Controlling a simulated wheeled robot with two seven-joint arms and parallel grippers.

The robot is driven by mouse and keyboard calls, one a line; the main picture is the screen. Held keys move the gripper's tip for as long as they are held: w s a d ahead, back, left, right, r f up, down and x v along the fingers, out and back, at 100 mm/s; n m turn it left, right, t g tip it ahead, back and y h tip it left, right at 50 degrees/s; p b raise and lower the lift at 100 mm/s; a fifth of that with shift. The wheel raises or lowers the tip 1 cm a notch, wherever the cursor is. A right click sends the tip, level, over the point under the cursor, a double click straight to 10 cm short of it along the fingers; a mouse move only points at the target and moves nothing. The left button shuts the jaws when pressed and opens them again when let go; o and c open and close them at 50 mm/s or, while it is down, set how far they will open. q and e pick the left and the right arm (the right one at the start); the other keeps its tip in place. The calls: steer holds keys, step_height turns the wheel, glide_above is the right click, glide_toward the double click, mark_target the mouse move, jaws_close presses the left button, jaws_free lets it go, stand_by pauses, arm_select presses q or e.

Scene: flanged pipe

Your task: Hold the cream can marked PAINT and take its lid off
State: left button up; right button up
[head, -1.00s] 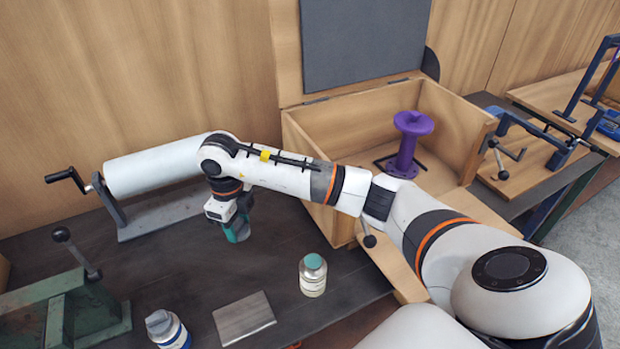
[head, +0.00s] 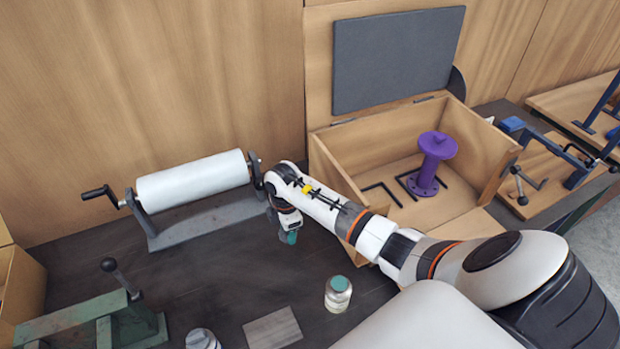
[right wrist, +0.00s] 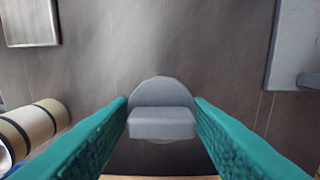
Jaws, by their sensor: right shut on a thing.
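My right gripper (head: 288,236) is low over the dark bench, in front of the roller. In the right wrist view its teal fingers (right wrist: 160,120) are shut on a round grey lid (right wrist: 160,92) with a raised block grip. A banded cream cylinder (right wrist: 32,135), probably this can, shows at the lower left of the wrist view. A grey-topped container (head: 202,339) is cut off at the bottom edge. My left gripper is not in view.
A white roller (head: 195,182) on a metal stand is behind left; a green vise (head: 92,325) is at front left. A flat metal plate (head: 272,328) lies near the can. An open wooden box (head: 335,165) holds a purple spool (head: 430,165).

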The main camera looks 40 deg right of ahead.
steer(key=b, duration=0.3)
glide_above(290, 253)
step_height(290, 253, down, 4)
steer(key=shift+f, duration=0.2)
steer(key=shift+w+f+b, duration=0.1)
steer(key=shift+f+b, duration=1.75)
steer(key=shift+f, duration=0.45)
steer(key=o, duration=1.1)
steer(key=shift+r, duration=0.1)
step_height(290, 253, up, 8)
steer(key=p, duration=0.6)
steer(key=shift+f+p, duration=0.2)
steer(key=shift+p, duration=0.2)
step_height(290, 253, up, 4)
steer(key=shift+w+f, duration=0.1)
steer(key=shift+f, duration=0.15)
steer(key=shift+r, duration=0.6)
